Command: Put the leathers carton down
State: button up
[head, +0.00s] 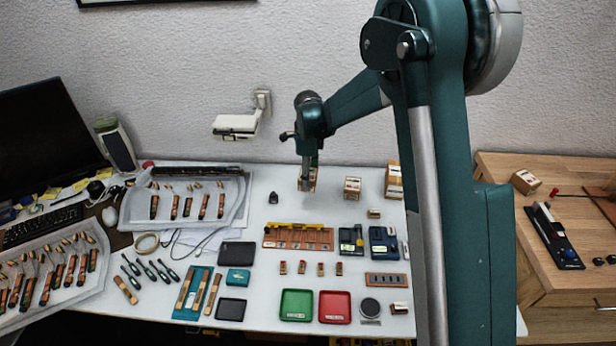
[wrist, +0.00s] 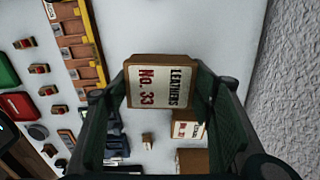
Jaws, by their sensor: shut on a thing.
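The leathers carton (wrist: 158,88) is a small tan box with a white label reading "LEATHERS No. 33". It fills the space between my fingers in the wrist view. My gripper (head: 309,172) is shut on it, with a dark green finger on each side. In the head view the carton (head: 306,183) is below my gripper, over the back part of the white table (head: 330,215). I cannot tell whether its underside touches the table.
A carton (head: 352,187) stands to the right, with a taller carton stack (head: 393,180) beyond it and a small box (head: 374,213) in front. A black object (head: 273,198) is at left. A wooden rail with a yellow strip (head: 297,237) lies nearer. White tabletop shows between them.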

dwell(0.7)
